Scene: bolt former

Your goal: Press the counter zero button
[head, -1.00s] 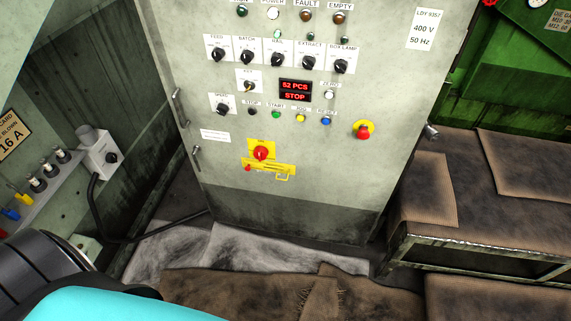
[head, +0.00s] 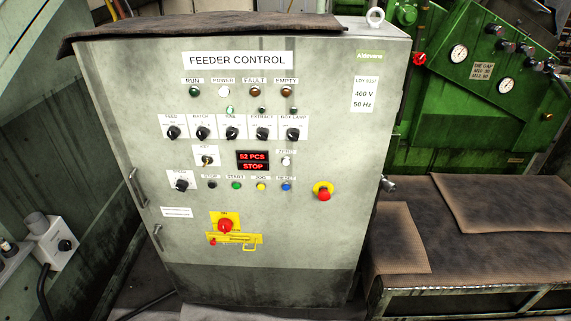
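The feeder control cabinet (head: 330,235) stands in the middle of the head view. The counter display (head: 253,160) on its front reads "52 PCS" and "STOP" in red. The zero button (head: 286,161) is a small whitish round button just right of the display, under a small label. Below it is a row of STOP, START, JOG and blue RESET (head: 286,187) buttons. Neither of my grippers is in view.
A red emergency stop (head: 323,192) sits right of the buttons. A red rotary switch (head: 225,226) is below them. A bench with brown mats (head: 510,203) and a green machine (head: 430,130) stand at right. A grey switch box (head: 55,243) is at left.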

